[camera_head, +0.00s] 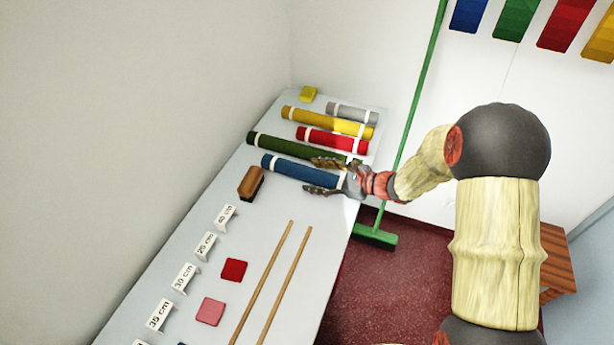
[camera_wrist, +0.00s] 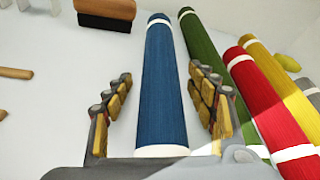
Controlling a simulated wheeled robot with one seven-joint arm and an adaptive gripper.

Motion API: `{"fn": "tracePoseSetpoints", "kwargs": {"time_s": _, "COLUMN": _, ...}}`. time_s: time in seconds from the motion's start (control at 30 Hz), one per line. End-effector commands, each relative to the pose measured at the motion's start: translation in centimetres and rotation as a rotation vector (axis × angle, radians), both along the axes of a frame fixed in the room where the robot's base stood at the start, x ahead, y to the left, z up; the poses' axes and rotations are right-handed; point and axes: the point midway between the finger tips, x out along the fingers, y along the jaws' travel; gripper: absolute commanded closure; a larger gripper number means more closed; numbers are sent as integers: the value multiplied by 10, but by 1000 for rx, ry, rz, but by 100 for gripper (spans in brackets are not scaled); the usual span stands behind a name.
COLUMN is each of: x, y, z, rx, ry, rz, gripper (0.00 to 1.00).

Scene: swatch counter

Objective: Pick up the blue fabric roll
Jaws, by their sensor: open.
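The blue fabric roll (camera_head: 300,171) lies on the grey counter with a white band near each end, and is the nearest of several rolls in the head view. My gripper (camera_head: 320,176) is at the roll's right end, with one finger on each side of it. In the wrist view the blue roll (camera_wrist: 165,85) runs lengthwise between the two open fingers of my gripper (camera_wrist: 160,100). A gap shows between the left finger and the roll; the right finger is close to the roll's right side. Whether the fingers touch it, I cannot tell.
A green roll (camera_head: 290,146) lies close beside the blue one, with red (camera_head: 330,141), yellow (camera_head: 325,121) and grey (camera_head: 350,114) rolls beyond. A brown brush (camera_head: 251,183) stands near the blue roll's left end. A green broom (camera_head: 375,237) leans beside the counter's right edge.

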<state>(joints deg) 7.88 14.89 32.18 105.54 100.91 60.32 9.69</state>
Motion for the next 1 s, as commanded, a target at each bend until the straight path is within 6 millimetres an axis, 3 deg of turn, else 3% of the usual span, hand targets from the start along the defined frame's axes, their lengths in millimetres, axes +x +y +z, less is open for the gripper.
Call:
{"fn": "tracePoseSetpoints", "kwargs": {"time_s": 0.13, "x": 0, "y": 0, "z": 1, "rx": 0, "ry": 0, "rz": -1, "gripper": 44}}
{"fn": "tracePoseSetpoints", "kwargs": {"time_s": 1.0, "x": 0, "y": -1, "z": 1, "rx": 0, "ry": 0, "rz": 0, "gripper": 93}}
